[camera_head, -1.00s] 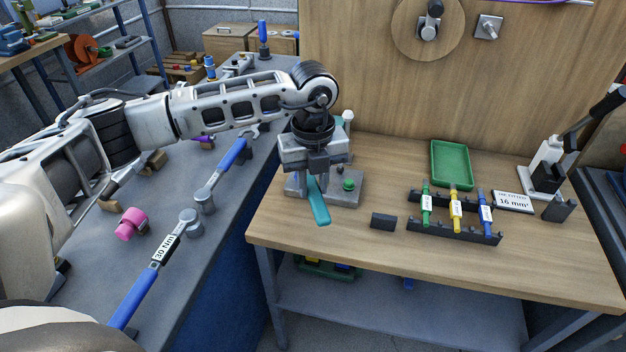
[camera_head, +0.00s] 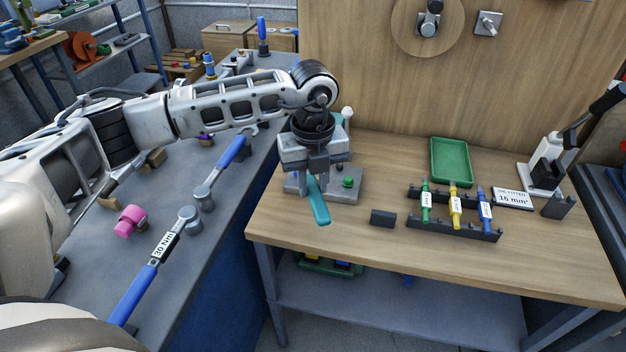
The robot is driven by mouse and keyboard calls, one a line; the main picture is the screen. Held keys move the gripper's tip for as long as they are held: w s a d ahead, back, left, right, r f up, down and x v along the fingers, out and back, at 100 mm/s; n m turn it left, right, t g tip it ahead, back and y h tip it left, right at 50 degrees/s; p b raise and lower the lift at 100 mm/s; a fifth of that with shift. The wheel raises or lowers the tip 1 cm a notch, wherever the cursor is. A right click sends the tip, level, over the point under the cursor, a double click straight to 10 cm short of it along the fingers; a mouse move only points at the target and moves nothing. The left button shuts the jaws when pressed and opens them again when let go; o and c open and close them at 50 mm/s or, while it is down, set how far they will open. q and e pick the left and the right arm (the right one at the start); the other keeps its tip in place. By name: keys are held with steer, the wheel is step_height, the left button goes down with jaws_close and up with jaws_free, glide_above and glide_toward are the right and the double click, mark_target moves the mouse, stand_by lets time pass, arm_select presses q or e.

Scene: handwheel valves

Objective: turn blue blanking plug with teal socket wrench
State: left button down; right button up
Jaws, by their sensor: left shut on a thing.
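My left gripper (camera_head: 314,180) points down over the left part of the wooden workbench, shut on the teal socket wrench (camera_head: 319,206). The wrench's flat teal handle sticks out toward the front of the bench, and its socket end is hidden by my gripper. A grey block (camera_head: 346,185) with a green knob-like part on top stands just right of the gripper. I do not see the blue blanking plug; whatever is under the gripper is hidden. My right gripper is not in view.
A dark small block (camera_head: 383,218), a rack (camera_head: 455,230) with green, yellow and blue tools, and a green tray (camera_head: 451,163) are to the right. On the grey bench lie a torque wrench (camera_head: 142,283) and a pink part (camera_head: 130,221). A wooden panel (camera_head: 370,85) stands behind.

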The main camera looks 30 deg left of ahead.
arm_select(q)
steer(key=shift+f+b, duration=0.8)
steer(key=shift+f, duration=0.3)
steer(key=c, duration=2)
jaws_free()
jaws_close()
steer(key=shift+r, duration=0.25)
steer(key=shift+r+p, duration=0.2)
steer(key=shift+p, duration=0.1)
steer(key=shift+r+p, duration=0.4)
steer(key=shift+r, duration=0.25)
